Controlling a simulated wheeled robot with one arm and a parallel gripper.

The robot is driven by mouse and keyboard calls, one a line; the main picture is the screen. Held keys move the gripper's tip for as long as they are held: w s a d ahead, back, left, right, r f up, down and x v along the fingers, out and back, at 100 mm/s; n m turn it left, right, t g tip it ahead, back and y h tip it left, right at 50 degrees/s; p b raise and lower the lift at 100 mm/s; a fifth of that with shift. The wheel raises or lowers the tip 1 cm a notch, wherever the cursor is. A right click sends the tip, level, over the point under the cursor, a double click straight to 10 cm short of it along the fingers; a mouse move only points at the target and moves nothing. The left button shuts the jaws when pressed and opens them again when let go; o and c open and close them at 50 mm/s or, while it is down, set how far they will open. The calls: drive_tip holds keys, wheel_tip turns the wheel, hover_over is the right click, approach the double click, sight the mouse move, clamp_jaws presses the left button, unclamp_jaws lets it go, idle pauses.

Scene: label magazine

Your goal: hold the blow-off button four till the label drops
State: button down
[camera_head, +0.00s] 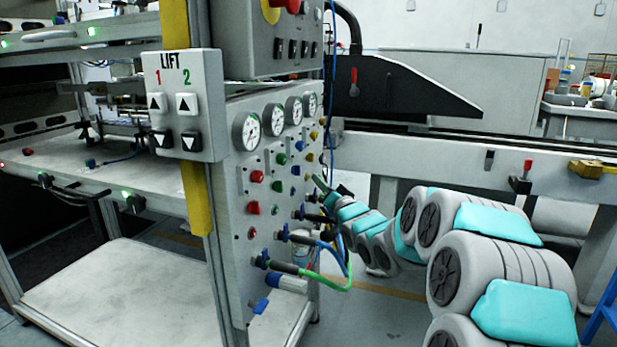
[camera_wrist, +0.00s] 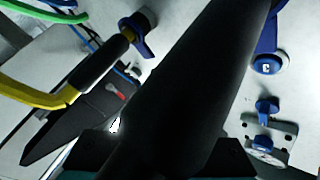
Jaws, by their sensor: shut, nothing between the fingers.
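The button panel (camera_head: 235,255) stands in the middle of the head view, with columns of red, green, blue and yellow buttons under a row of gauges. The fourth column, at the right edge, has yellow buttons (camera_head: 313,135); the lettering is too small to read, so I cannot tell which is blow-off button four. My gripper (camera_head: 317,183) is shut and empty at the panel's right side, below the upper yellow buttons. I cannot tell whether it touches a button. In the wrist view a broad dark shape crosses the middle and hides part of the panel. I cannot make out a label.
Blue-handled valves (camera_head: 283,233) with black, blue and green hoses (camera_head: 335,285) stick out low on the panel, close under my gripper. A LIFT box (camera_head: 187,105) stands at the left.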

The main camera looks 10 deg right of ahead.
drive_tip(key=shift+s+d, duration=0.15)
drive_tip(key=shift+d, duration=0.05)
drive_tip(key=d, duration=0.1)
drive_tip(key=s+d+p, duration=0.1)
drive_tip(key=d, duration=0.1)
drive_tip(key=s+d, duration=0.1)
drive_tip(key=shift+s+d+p, duration=0.2)
drive_tip(key=shift+s+p, duration=0.05)
drive_tip(key=shift+p, duration=0.15)
idle(0.4)
